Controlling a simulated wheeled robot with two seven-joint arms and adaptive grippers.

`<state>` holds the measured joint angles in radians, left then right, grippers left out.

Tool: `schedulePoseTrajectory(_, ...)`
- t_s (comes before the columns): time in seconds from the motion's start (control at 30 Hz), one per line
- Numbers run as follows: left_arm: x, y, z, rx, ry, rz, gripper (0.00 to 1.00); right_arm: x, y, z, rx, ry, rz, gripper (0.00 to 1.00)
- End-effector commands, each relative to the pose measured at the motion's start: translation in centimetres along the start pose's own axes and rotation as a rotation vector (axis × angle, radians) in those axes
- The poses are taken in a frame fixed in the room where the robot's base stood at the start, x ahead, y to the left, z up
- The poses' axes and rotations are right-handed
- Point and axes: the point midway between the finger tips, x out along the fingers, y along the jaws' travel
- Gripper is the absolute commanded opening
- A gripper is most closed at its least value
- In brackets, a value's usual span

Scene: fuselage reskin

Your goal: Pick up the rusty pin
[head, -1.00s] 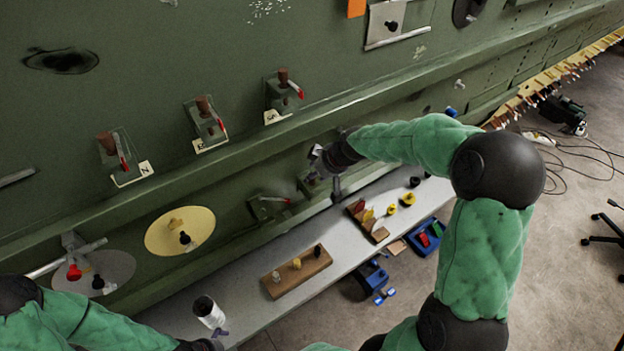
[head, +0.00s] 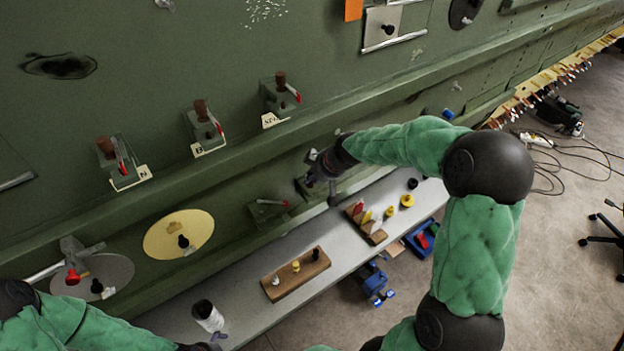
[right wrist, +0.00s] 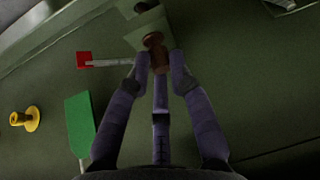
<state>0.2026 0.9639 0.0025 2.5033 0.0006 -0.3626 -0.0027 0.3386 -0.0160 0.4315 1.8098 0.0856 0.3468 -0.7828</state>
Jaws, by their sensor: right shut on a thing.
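A rusty brown pin (right wrist: 158,57) stands between the fingers of my right gripper (right wrist: 158,60) in the right wrist view. The fingers are closed on it, in front of a green bracket (right wrist: 148,28). In the head view my right gripper (head: 318,172) is at the lower panel, under the long ledge, and hides this pin. Other rusty pins sit in brackets above the ledge: a left one (head: 106,148), a middle one (head: 201,111) and a right one (head: 280,81). My left gripper (head: 212,344) is at the bottom, beside a white cup; its fingers are unclear.
A red-tipped lever (right wrist: 84,60) lies left of the held pin. The grey shelf (head: 240,298) below carries the white cup (head: 207,316), a wooden block with small knobs (head: 296,275) and another rack (head: 368,222). A blue bin (head: 418,240) stands beside the shelf.

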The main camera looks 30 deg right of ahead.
Motion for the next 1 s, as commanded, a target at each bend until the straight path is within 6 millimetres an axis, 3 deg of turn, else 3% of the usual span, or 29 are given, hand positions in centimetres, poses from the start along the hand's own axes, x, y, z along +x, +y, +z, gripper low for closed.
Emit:
schedulePoseTrajectory(0.27,-1.4,0.5,0.1,0.000,0.000,0.000,1.00,-2.2,0.1,-1.5,-0.002,0.003,0.002,0.00)
schedulePoseTrajectory(0.53,-3.8,1.3,0.1,0.000,0.000,0.000,1.00,-6.3,0.0,-4.1,-0.001,0.004,0.001,0.00)
schedulePoseTrajectory(0.7,-3.6,1.3,0.1,0.000,0.000,0.000,1.00,-6.7,-3.1,-2.7,-0.005,0.001,-0.003,0.00)
schedulePoseTrajectory(1.0,-5.6,2.0,0.2,0.000,0.000,0.000,1.00,-8.4,-8.9,-0.6,-0.005,0.003,-0.002,0.00)
